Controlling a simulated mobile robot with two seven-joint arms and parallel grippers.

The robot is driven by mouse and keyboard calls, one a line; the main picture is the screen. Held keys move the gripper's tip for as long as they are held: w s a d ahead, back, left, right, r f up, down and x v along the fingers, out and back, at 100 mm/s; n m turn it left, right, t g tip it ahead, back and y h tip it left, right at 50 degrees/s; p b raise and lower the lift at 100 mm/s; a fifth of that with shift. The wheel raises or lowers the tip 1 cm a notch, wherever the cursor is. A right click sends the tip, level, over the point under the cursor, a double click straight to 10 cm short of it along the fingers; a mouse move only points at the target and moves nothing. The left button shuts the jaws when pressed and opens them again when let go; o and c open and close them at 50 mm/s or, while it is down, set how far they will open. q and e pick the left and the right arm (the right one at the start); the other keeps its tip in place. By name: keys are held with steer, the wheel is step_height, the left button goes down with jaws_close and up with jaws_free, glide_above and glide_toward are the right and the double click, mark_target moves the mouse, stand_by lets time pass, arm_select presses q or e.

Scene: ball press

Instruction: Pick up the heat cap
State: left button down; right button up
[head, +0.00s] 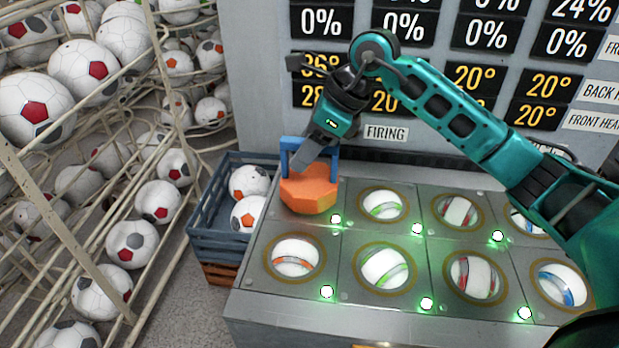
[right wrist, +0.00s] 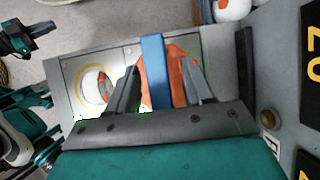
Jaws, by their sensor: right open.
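The heat cap (head: 309,190) is an orange faceted block with a blue handle (head: 290,150). It sits on the back-left place of the metal press top in the head view. My right gripper (head: 299,163) reaches down at the handle. In the right wrist view, the orange cap (right wrist: 180,75) and its blue handle (right wrist: 153,70) show between the two fingers of my right gripper (right wrist: 160,68). The fingers stand apart on either side of the handle, with a gap.
The press top (head: 330,250) has several round openings with balls in them and green lights. A blue crate (head: 215,210) with balls stands to its left. A ball rack (head: 110,170) fills the far left. A display panel (head: 265,80) rises behind.

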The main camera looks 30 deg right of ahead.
steer(key=shift+w+a+f, duration=0.1)
steer(key=shift+a+f, duration=0.05)
steer(key=shift+f, duration=0.2)
steer(key=shift+c, duration=0.2)
jaws_close()
steer(key=shift+r, duration=0.2)
stand_by(0.8)
